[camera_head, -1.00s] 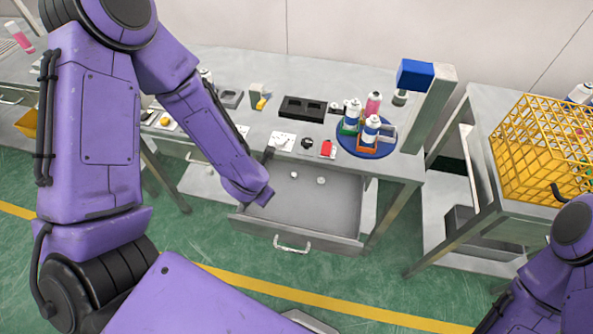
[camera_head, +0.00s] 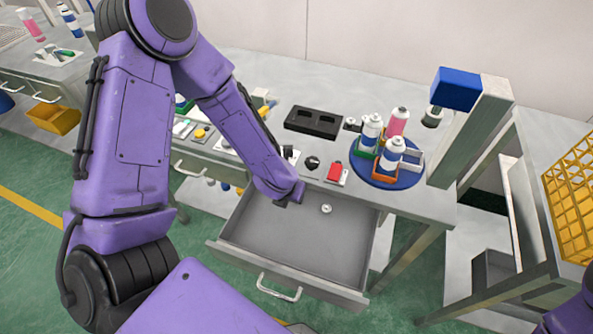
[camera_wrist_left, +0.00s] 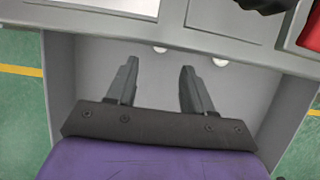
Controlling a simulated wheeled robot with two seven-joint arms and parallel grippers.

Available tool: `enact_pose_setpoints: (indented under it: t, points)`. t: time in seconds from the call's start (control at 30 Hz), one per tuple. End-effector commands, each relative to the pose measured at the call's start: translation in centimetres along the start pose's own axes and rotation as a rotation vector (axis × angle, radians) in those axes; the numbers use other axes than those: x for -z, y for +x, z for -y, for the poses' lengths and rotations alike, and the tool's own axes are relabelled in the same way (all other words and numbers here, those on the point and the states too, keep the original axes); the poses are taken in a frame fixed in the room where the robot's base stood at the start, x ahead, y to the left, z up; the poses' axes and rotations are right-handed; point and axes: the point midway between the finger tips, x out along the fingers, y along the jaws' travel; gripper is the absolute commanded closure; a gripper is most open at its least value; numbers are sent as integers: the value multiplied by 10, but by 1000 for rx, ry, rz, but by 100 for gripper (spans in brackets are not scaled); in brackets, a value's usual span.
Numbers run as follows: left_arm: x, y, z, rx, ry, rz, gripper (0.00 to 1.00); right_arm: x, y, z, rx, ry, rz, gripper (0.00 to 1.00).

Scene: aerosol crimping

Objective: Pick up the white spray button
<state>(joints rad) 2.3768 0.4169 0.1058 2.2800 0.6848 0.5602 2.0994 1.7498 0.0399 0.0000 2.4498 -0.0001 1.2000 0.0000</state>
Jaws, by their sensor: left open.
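Two small white round pieces lie in the open drawer (camera_head: 290,245). One white spray button (camera_head: 326,209) shows in the head view. Both pieces show near the drawer's back edge in the wrist view, one (camera_wrist_left: 160,49) just past my fingertips to the centre and partly cut off by the edge, the other (camera_wrist_left: 220,62) to the right. My left gripper (camera_wrist_left: 159,65) is open and empty over the drawer, its fingers pointing towards the back edge. In the head view its fingers are hidden by my forearm. My right gripper is out of view.
The workbench above the drawer holds a red piece (camera_head: 335,171), a black block (camera_head: 313,120) and a blue turntable (camera_head: 384,179) with bottles. A grey post with a blue head (camera_head: 455,89) stands at the right. The drawer floor is mostly clear.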

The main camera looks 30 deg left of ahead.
Motion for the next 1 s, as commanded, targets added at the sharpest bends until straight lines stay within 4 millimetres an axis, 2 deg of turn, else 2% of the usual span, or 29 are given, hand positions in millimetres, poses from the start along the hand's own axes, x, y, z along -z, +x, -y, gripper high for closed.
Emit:
enact_pose_setpoints:
  t: [0.4,0.63,0.67,0.8,1.0]
  points:
    - [-2,60,0,-1,1,-1,48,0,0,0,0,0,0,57]
    - [-3,63,0,0,0,1,48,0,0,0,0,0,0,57]
    - [-3,63,0,0,0,1,55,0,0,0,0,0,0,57]
    - [-3,63,0,0,0,1,100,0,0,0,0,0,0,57]
    - [-3,63,0,0,0,0,100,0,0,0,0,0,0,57]
